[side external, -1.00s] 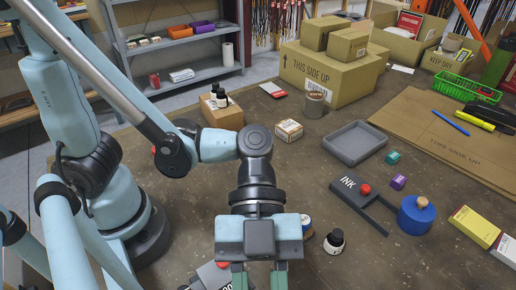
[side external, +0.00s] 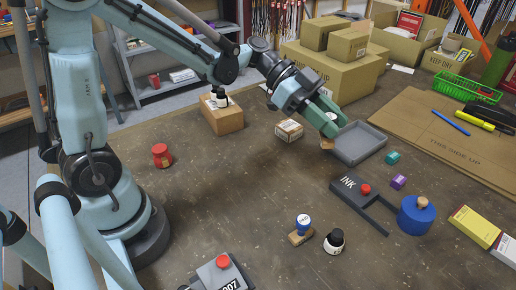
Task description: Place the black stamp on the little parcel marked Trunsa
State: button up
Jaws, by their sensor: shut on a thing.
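My gripper (side external: 332,122) is shut on a stamp with a tan wooden base (side external: 327,144). Its handle is mostly hidden between the green fingers, so I cannot make out its colour. The gripper is angled and stands right of the little parcel (side external: 289,130), near the grey tray, with the stamp apart from the parcel. The parcel is a small pale box with print too small to read.
The grey tray (side external: 360,158) lies just right of my gripper. An ink pad (side external: 352,190), a blue round pot (side external: 416,217) and a dark bottle (side external: 334,241) stand towards the front right.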

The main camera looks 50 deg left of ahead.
jog(key=w+a+n+t+y, duration=0.15)
jog(key=w+a, duration=0.25)
jog(key=a, duration=0.5)
send_over(289, 125)
jog(key=shift+n+t+h, duration=0.25)
jog(key=shift+n+t, duration=0.1)
jog(key=shift+n, duration=0.1)
notch_tip(289, 125, down, 6)
jog(key=shift+d+f, duration=0.1)
jog(key=shift+f, duration=2.05)
jog(key=shift+f, duration=0.15)
jog(key=o, duration=1.1)
jog(key=shift+c, duration=0.2)
